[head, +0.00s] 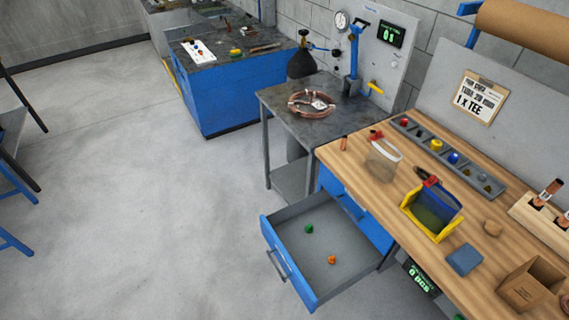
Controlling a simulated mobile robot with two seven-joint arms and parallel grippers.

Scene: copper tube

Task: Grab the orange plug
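The orange plug (332,260) lies on the floor of the open drawer (293,232), towards its front right. A green plug (309,229) lies in the same drawer, behind and to the left of the orange one. The two plugs are apart. The drawer is pulled out from under the wooden workbench (358,152), and its blue front with a handle faces lower left. Neither of my grippers shows in the head view.
On the bench are a grey tray (463,166) of coloured parts, a yellow and blue bin (427,228), a clear container (382,162) and a cardboard box (529,284). A metal table (338,115) with a copper coil (311,103) stands behind.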

